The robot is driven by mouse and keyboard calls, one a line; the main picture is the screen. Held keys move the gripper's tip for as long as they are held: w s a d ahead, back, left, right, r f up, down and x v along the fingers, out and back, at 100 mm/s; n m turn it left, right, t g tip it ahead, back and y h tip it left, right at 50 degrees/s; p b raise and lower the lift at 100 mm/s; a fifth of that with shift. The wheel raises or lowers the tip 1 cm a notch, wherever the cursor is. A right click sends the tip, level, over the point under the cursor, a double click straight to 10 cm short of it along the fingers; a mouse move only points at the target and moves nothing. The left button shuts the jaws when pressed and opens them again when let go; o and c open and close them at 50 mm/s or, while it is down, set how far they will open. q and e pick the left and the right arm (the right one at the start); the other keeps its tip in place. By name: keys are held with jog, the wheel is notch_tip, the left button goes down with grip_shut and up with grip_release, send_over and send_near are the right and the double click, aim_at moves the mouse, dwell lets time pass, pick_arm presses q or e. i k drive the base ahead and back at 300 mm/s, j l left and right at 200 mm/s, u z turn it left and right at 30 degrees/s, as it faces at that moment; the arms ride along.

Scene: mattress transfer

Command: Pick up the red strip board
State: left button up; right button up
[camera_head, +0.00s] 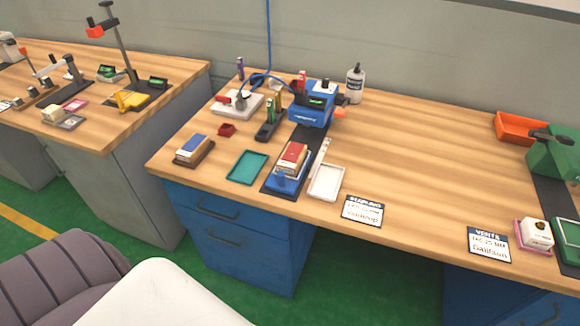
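A small light-wood block with a red strip on top (292,157), which looks like the red strip board, stands on the near workbench. It sits at a blue holder (283,182) on a dark mat, in front of a blue machine (312,110). A similar block with a blue strip on top (194,145) sits to its left on a dark brown base. Neither of my grippers is in view.
A teal tray (247,168) lies left of the red-topped block and a white tray (327,183) right of it. A glue bottle (355,84) stands behind. A grey padded seat (60,285) is at lower left.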

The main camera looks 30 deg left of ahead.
aim_at(291, 160)
jog(key=j+z, duration=0.2)
jog(key=z, duration=0.65)
jog(key=k+j+z, duration=0.15)
jog(key=j+z, duration=0.15)
jog(key=k+j+z, duration=0.15)
jog(key=j+z, duration=0.15)
jog(key=j, duration=0.15)
jog(key=k+j+z, duration=0.3)
jog(key=i+j, duration=0.05)
jog(key=i, duration=0.05)
